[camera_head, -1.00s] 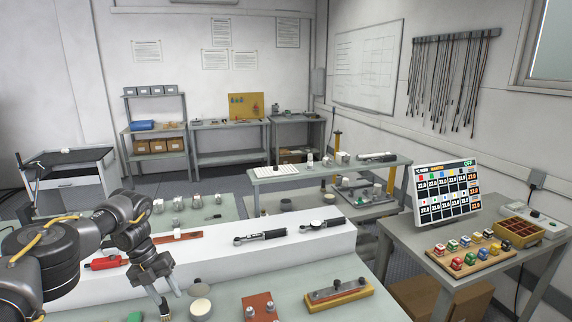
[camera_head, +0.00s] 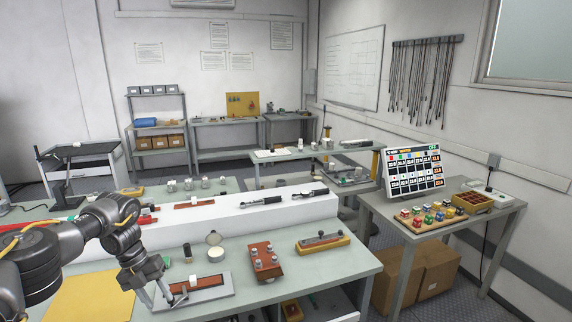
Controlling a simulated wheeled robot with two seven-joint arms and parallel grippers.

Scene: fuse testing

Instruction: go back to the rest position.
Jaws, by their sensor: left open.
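My left gripper (camera_head: 160,297) is at the lower left, at the end of my dark grey arm. Its fingers are apart and point down over the left end of a grey plate (camera_head: 222,292) that carries a reddish-brown strip. I see nothing between the fingers. I cannot tell whether the fingertips touch the plate. My right gripper is not in view.
The near table holds a red block with metal knobs (camera_head: 265,262), a yellow-based device (camera_head: 323,242), a round white-topped pot (camera_head: 216,254) and a yellow mat (camera_head: 92,298). A white raised shelf (camera_head: 225,220) runs behind. The right table holds a display (camera_head: 413,172) and colored fuses (camera_head: 428,216).

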